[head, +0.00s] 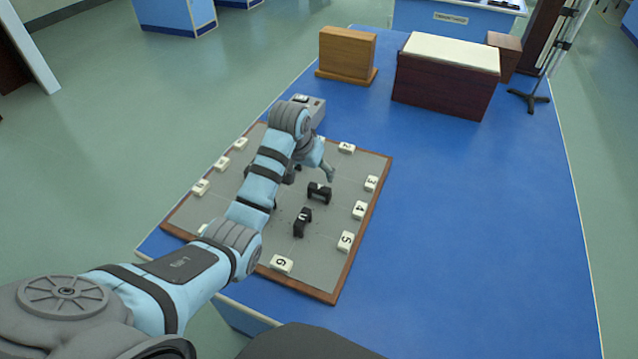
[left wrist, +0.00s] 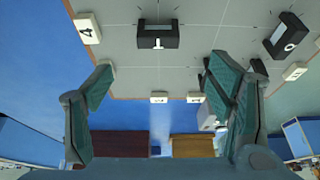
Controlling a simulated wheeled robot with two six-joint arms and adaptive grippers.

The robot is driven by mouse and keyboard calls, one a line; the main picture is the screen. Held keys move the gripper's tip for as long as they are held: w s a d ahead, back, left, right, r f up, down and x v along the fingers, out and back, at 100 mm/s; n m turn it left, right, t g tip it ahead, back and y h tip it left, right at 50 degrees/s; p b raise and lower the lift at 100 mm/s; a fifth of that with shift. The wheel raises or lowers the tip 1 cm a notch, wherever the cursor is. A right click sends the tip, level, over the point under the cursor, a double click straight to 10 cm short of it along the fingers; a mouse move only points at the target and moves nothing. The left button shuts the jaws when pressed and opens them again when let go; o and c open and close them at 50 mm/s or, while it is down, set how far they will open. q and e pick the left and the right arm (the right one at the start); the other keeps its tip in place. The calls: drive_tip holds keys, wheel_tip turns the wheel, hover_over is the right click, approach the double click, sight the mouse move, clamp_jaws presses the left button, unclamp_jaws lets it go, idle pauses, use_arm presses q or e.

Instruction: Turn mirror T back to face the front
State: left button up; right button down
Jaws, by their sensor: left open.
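The other block (head: 302,224) stands nearer, with another letter. My left gripper (head: 326,172) is open and empty just beyond mirror T, not touching it, partly hidden by my forearm. Its spread fingers show in the left wrist view (left wrist: 160,82). My right gripper is out of view.
White numbered tiles, such as the 4 tile (head: 359,210), line the wood-framed board. A grey device (head: 315,108) stands at its far edge. A light wooden box (head: 347,55) and a dark box (head: 445,85) stand farther back. The blue table (head: 480,220) is clear at right.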

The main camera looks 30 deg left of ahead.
sight(319, 187)
use_arm(q)
drive_tip(key=b+x, duration=0.2)
drive_tip(key=x, duration=0.9)
drive_tip(key=shift+d+b, duration=0.1)
drive_tip(key=shift+b, duration=0.3)
drive_tip(key=shift+s+r, duration=0.15)
drive_tip(key=shift+r, duration=0.1)
drive_tip(key=shift+c, duration=0.6)
drive_tip(key=c, duration=1)
drive_tip(key=shift+c, duration=0.2)
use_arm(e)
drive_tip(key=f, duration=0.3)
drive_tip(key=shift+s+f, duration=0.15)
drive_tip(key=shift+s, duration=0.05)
